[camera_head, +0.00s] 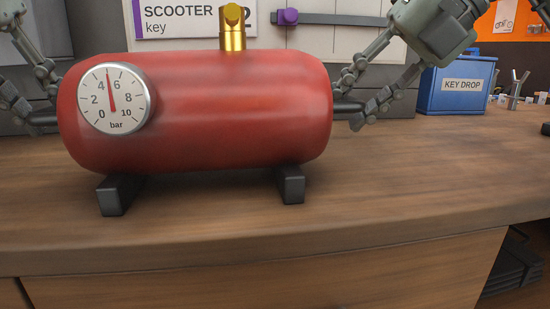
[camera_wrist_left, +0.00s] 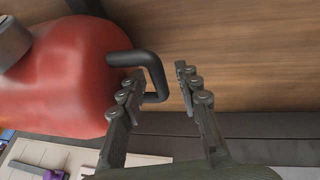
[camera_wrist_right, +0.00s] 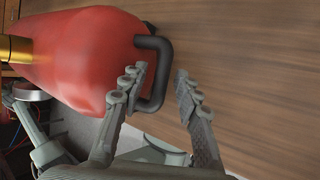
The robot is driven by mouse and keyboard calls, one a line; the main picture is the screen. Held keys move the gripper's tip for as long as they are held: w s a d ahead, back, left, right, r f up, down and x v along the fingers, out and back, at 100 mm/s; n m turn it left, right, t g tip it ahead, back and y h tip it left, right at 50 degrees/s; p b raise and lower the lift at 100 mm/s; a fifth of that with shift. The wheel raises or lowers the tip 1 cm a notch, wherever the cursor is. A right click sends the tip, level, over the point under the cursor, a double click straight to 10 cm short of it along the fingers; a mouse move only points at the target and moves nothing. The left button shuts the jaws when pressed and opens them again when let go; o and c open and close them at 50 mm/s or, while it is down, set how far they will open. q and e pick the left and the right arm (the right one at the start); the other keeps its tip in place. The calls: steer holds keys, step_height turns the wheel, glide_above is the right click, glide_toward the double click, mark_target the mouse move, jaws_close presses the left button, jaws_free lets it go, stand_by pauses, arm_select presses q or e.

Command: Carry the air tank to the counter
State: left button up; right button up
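The red air tank (camera_head: 210,110) stands upright with its dark feet on the wooden counter (camera_head: 400,190). It has a round gauge (camera_head: 114,98) and a brass valve (camera_head: 232,30) on top. My left gripper (camera_wrist_left: 160,80) is at the tank's left end, its fingers spread on either side of the black bent handle (camera_wrist_left: 157,80). My right gripper (camera_wrist_right: 157,80) is at the right end, fingers apart on either side of the other black handle (camera_wrist_right: 160,75). Both grippers are open. In the head view the left gripper is partly cut off by the picture's edge.
A blue key drop box (camera_head: 458,85) stands on the counter to the right, behind the right gripper. A scooter key sign (camera_head: 188,18) is on the panel behind the tank. The counter's front edge runs close below the tank's feet. The counter to the right is mostly clear.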

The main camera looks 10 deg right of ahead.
arm_select(q)
steer(key=v, duration=0.7)
steer(key=shift+r, duration=0.2)
arm_select(e)
steer(key=v, duration=1.2)
arm_select(q)
steer(key=shift+s, duration=0.1)
arm_select(e)
steer(key=shift+a, duration=0.1)
